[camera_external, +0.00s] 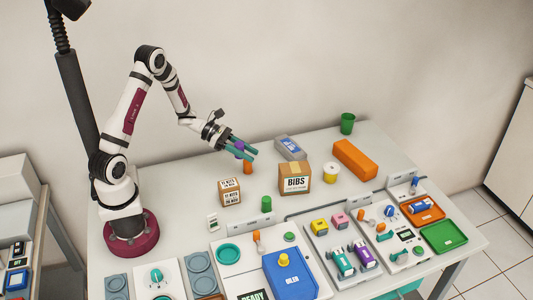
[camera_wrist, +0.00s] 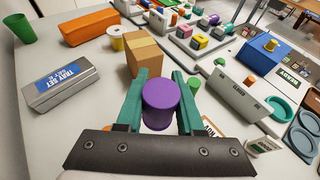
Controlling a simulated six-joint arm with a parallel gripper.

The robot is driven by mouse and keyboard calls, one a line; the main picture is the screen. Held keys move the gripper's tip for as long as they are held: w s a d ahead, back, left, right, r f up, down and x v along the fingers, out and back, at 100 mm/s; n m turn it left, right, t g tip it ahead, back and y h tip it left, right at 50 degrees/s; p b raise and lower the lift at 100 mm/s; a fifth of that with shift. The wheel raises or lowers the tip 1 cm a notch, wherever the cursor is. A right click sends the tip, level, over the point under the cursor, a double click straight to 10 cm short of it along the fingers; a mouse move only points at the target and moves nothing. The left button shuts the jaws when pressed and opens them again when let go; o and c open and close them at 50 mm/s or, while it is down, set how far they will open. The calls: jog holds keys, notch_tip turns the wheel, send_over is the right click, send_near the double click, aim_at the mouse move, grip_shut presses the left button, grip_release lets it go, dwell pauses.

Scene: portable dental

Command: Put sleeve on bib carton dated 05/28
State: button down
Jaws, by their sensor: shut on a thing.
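My gripper (camera_external: 241,149) has teal fingers, shut on a purple cylinder (camera_wrist: 161,100), held above the table; I cannot tell if this is the sleeve. It shows small between the fingers in the external view (camera_external: 238,146). An orange cylinder (camera_external: 247,168) is just below the fingers in the external view. A cardboard carton marked BIBS (camera_external: 294,184) stands upright to the right of my gripper; it shows beyond the fingers in the wrist view (camera_wrist: 144,55). A smaller labelled carton (camera_external: 230,198) stands to its left. No date is legible on either.
A grey tray-set case (camera_wrist: 64,90), a cream roll (camera_external: 330,171), an orange block (camera_external: 355,158) and a green cup (camera_external: 347,123) stand behind and right. Trays and a blue box (camera_external: 291,280) crowd the front. The table's back left is clear.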

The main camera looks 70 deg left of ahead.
jog(key=w+d+r+m+h, duration=0.1)
jog(key=w+d+r, duration=0.25)
jog(key=d, duration=0.25)
jog(key=w+d+r+g, duration=0.1)
jog(key=w+d+r, duration=0.1)
jog(key=w+d, duration=0.3)
jog(key=w+d+r+m+h, duration=0.1)
jog(key=w+d+r, duration=0.15)
jog(key=d, duration=0.45)
send_over(303, 170)
jog(key=f, duration=0.6)
jog(key=shift+s+d+f, duration=0.1)
jog(key=shift+s+d, duration=0.05)
jog(key=shift+d, duration=0.1)
jog(key=shift+a+f, duration=0.15)
jog(key=shift+f, duration=0.95)
jog(key=shift+a+f, duration=0.15)
jog(key=shift+f, duration=0.95)
jog(key=shift+f, duration=0.1)
